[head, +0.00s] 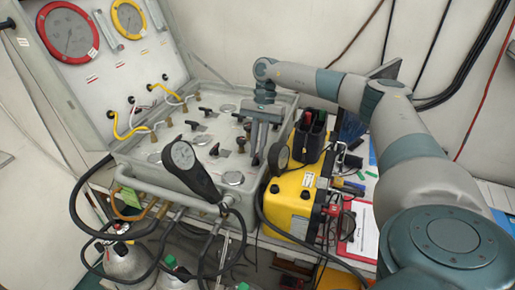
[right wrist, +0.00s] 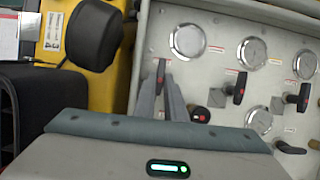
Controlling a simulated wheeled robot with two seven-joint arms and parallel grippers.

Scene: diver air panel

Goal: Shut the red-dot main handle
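The grey valve panel (head: 150,150) carries several black T-handles and round gauges. My right gripper (head: 259,155) points down at the panel's right edge, its two narrow fingers a little apart. In the right wrist view, the fingertips (right wrist: 161,82) are on either side of a dark handle with a reddish mark (right wrist: 161,72). I cannot tell whether they touch it. A black handle (right wrist: 239,88) and a red-ended knob (right wrist: 200,115) sit to the right of the fingers. Which handle bears the red dot is too small to tell. My left gripper is out of view.
A yellow case (head: 291,205) with a black two-slot holder (head: 310,135) stands right beside the panel. A black gauge on a hose (head: 190,170) rises in front of the panel. The open lid (head: 85,75) with large gauges stands behind left. A clipboard (head: 362,235) lies at right.

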